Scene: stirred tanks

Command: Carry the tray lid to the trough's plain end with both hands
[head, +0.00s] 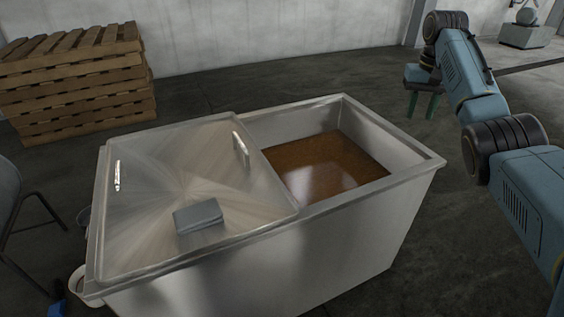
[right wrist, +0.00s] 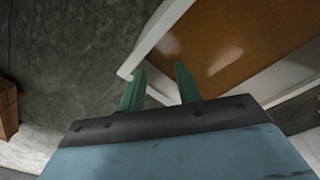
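The metal tray lid (head: 150,225) lies over the left part of the open-topped trough (head: 400,188). It has one pale upright handle (head: 117,176) near its left edge and another handle (head: 241,148) near its right edge. Brown contents (head: 325,162) show in the uncovered right part of the trough, and also in the right wrist view (right wrist: 235,45). My right gripper (head: 421,106) is beyond the trough's far right side, fingers down, away from the lid. In the right wrist view its green fingers (right wrist: 159,84) are apart and empty. My left gripper is not in view.
A grey block (head: 198,215) sits on the lid near its front edge. Stacked wooden pallets (head: 75,80) stand at the back left. A dark chair (head: 12,200) and a white bucket (head: 78,283) are left of the trough. The floor behind the trough is clear.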

